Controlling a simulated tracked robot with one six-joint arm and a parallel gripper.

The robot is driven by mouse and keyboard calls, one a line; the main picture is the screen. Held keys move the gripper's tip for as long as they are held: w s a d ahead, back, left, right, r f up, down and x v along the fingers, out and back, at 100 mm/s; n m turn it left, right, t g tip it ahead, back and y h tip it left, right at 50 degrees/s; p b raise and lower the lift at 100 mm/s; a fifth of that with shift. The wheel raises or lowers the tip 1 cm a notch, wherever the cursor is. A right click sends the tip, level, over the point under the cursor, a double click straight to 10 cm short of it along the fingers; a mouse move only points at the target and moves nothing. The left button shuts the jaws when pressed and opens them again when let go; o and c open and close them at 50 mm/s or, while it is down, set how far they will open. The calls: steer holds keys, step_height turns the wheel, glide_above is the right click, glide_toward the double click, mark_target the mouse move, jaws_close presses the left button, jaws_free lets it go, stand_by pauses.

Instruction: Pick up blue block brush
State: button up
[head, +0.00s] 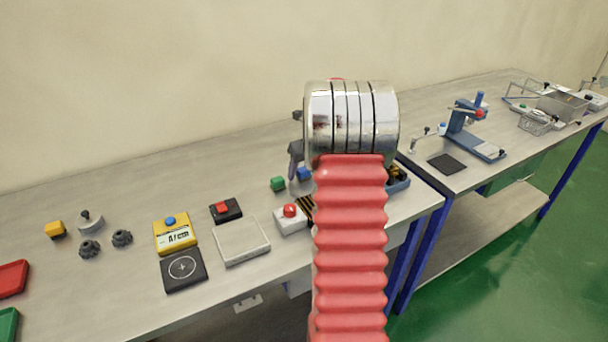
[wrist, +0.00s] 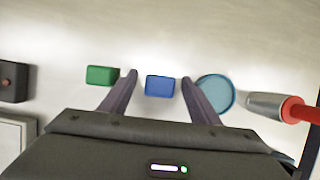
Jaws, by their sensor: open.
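A blue block (wrist: 161,86) lies on the grey bench between the tips of my gripper (wrist: 159,77) in the wrist view. My gripper is open, with one finger on each side of the block and a small gap on both sides. Whether the fingers are at the block's height I cannot tell. The blue block also shows in the head view (head: 304,174), partly hidden by my arm. One finger of my gripper shows in the head view left of my arm. I cannot make out brush bristles on the block.
A green block (wrist: 102,75) lies just left of the left finger. A round teal dish (wrist: 215,94) sits close by the right finger. A red-and-metal cylindrical tool (wrist: 280,106) lies further right. A white box with a red button (head: 290,218) stands nearer on the bench.

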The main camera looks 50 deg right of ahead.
mark_target(303, 169)
steer(key=shift+c, duration=0.7)
steer(key=c, duration=1)
step_height(303, 169, up, 10)
